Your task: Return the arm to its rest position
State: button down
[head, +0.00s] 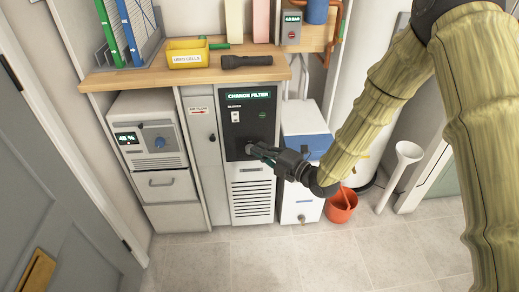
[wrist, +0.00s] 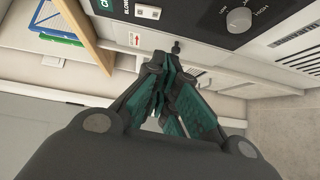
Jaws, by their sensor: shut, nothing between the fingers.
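My arm, in a yellow-green ribbed sleeve, reaches in from the right in the head view. My gripper (head: 252,150) is shut and empty in front of the black control panel (head: 248,112) of a grey machine. The panel's display reads "CHANGE FILTER". In the wrist view my gripper (wrist: 168,60) points toward the machine front, its fingers together. I cannot tell whether the fingertips touch the machine.
A wooden shelf (head: 130,77) above holds a yellow bin (head: 187,60) and a black flashlight (head: 247,62). A white unit with a blue part (head: 305,145) and an orange bucket (head: 341,206) stand near my wrist. The tiled floor (head: 290,265) in front is clear.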

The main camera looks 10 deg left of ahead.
jog(key=s+d+f+m+h, duration=0.3)
jog(key=d+f+m, duration=0.2)
jog(key=f, duration=0.3)
jog(key=s+d+f+m+h, duration=0.3)
jog(key=s+d+f+m, duration=0.15)
jog(key=f, duration=0.35)
jog(key=s+d+f+m+g+h, duration=0.45)
jog(key=s+d+f+m, duration=0.65)
jog(key=s+d+f, duration=0.3)
jog(key=s+d+f+m+g+h, duration=0.15)
jog(key=s+d+m, duration=0.25)
jog(key=s, duration=0.6)
jog(key=s+d+f+m+g+h, duration=0.1)
jog(key=s+d+m+g+h, duration=0.3)
jog(key=s, duration=0.5)
notch_tip(320, 180, up, 16)
jog(key=m+t+y+p, duration=0.1)
jog(key=p, duration=1.5)
jog(key=shift+s+d+r, duration=0.25)
jog(key=shift+s+d, duration=0.05)
jog(key=shift+s, duration=0.15)
